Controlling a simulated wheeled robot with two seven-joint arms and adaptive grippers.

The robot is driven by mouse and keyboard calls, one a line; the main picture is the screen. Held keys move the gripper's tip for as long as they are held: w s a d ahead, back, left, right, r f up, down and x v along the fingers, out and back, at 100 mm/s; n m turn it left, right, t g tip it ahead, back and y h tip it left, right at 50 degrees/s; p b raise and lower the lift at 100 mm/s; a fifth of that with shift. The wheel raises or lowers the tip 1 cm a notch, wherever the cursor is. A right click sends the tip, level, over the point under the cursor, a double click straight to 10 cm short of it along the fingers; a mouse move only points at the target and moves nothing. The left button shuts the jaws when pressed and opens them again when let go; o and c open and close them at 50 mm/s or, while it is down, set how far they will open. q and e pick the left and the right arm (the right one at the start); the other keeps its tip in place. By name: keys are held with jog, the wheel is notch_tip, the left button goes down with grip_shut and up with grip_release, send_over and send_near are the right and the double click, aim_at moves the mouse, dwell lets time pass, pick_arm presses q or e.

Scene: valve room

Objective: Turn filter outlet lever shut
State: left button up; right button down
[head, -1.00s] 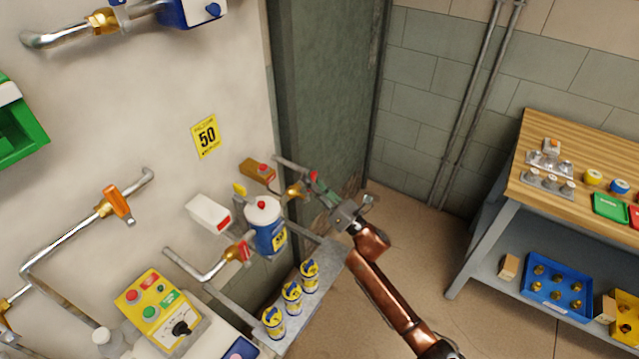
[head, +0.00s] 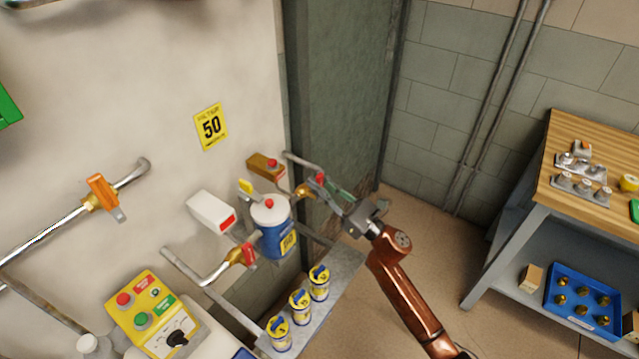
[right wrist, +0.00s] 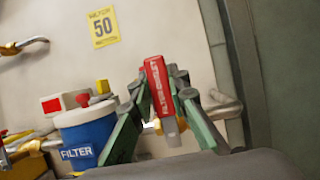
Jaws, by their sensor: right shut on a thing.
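The filter outlet lever is a red handle (head: 320,178) on a brass valve right of the blue-and-white filter housing (head: 272,238). In the right wrist view the red lever (right wrist: 157,84) stands nearly upright and carries white lettering. My right gripper (right wrist: 160,98) has its green fingers on either side of the lever and is shut on it. In the head view the right gripper (head: 329,188) reaches the lever from the lower right and partly hides the valve. The filter housing (right wrist: 85,135) is left of the fingers. My left gripper is not in view.
Another red-handled valve (head: 243,254) sits left of the housing. A shelf with several small yellow-and-blue cans (head: 299,306) is below. A control panel (head: 150,312) is at lower left, an orange lever (head: 101,190) above it. A workbench (head: 590,140) stands at right.

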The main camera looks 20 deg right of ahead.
dwell(0.4)
jog(key=c, duration=1.8)
grip_release()
jog(key=shift+s+d, duration=0.1)
jog(key=shift+s, duration=0.05)
jog(key=v, duration=1.1)
jog(key=shift+s+d+f, duration=0.15)
jog(key=shift+s+f, duration=0.05)
jog(key=shift+s, duration=0.05)
